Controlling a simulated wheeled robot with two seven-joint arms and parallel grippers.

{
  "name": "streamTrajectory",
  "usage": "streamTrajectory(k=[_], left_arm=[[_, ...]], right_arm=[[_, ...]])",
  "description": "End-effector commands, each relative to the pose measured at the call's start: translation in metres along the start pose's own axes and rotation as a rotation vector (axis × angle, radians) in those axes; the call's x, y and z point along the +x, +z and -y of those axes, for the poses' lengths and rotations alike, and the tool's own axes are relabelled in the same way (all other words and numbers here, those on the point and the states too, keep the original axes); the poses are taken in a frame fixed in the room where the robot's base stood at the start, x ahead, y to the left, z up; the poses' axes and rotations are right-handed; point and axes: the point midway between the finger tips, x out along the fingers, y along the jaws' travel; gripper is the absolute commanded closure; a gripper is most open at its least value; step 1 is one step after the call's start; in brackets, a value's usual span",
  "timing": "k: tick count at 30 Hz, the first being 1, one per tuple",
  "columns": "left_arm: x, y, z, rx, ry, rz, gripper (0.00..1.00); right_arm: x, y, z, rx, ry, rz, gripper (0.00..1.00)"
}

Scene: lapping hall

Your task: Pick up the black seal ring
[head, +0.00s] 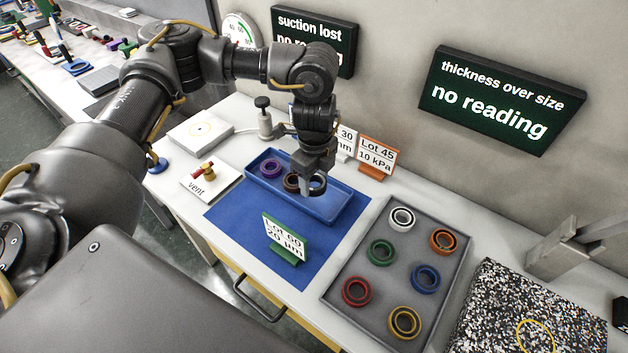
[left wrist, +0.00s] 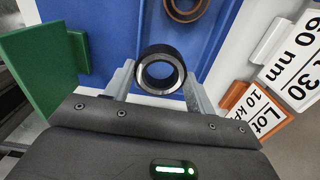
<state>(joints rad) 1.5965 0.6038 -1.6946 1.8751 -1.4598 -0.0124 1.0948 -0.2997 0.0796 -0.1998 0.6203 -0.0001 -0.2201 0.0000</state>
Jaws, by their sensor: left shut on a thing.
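The black seal ring (left wrist: 142,70) sits between the two fingers of my left gripper (left wrist: 160,84) in the left wrist view. The fingers are shut on it from both sides. In the head view the left gripper (head: 311,184) points down over the right part of the blue tray (head: 342,204), with the black ring (head: 322,186) partly hidden by a finger. I cannot tell how far the ring is above the tray floor. A brown ring (head: 291,183) and a purple ring (head: 271,167) lie in the tray to its left. My right gripper is not in view.
A grey tray (head: 341,284) with several coloured rings stands to the right. A green lot sign (head: 283,242) stands on the blue mat (head: 233,222) in front. An orange lot sign (head: 377,157) stands behind. A speckled plate (head: 489,310) lies at the far right.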

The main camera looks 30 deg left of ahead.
Motion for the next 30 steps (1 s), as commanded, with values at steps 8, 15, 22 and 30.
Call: streamTrajectory(k=[8, 15, 22, 30], left_arm=[[-0.041, -0.043, -0.049, 0.011, -0.002, 0.002, 0.72], [-0.057, -0.066, -0.074, 0.005, -0.001, 0.000, 0.72], [-0.062, -0.072, -0.081, -0.002, 0.000, 0.001, 0.72], [-0.053, -0.118, -0.048, -0.342, 0.003, 0.001, 0.72]], right_arm=[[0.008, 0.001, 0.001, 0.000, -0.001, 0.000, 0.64], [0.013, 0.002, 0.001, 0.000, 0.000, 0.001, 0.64], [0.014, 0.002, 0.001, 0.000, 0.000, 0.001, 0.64], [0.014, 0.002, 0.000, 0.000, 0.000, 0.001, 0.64]])
